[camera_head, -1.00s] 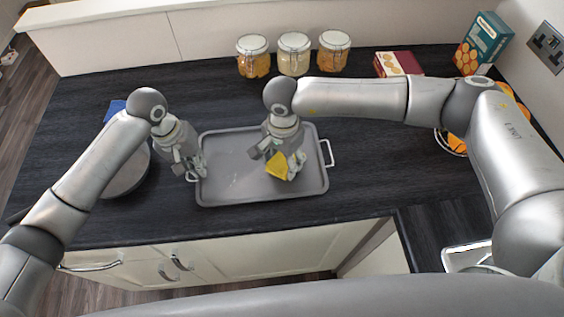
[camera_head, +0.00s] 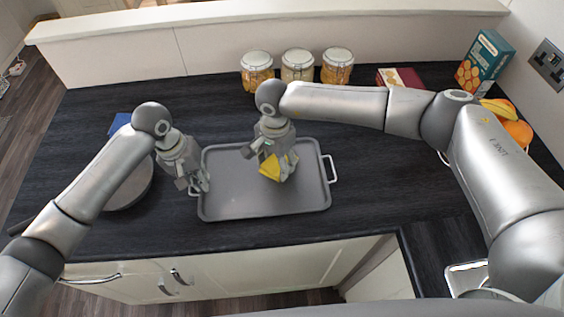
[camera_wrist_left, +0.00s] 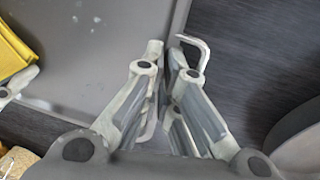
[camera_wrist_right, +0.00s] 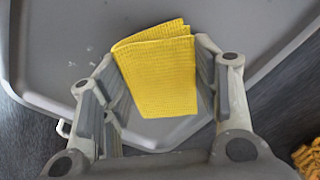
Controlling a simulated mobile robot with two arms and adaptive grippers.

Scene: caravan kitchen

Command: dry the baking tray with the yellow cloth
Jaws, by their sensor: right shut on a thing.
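The grey baking tray (camera_head: 232,200) lies on the dark worktop with a handle at each end. My left gripper (camera_head: 200,185) is at its left end; in the left wrist view its fingers (camera_wrist_left: 165,60) are close together around the pale tray handle (camera_wrist_left: 196,42). My right gripper (camera_head: 280,172) is over the middle of the tray, shut on the folded yellow cloth (camera_head: 271,167). The cloth fills the space between the fingers in the right wrist view (camera_wrist_right: 158,75). It is at or just above the tray surface; contact is unclear. Small pale spots show on the tray.
Three glass jars (camera_head: 297,66) stand at the back. A dark red box (camera_head: 400,78), a teal box (camera_head: 485,62) and a fruit bowl with oranges (camera_head: 517,132) are at the right. A round grey pan (camera_head: 130,190) sits left of the tray, near a blue item (camera_head: 118,122).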

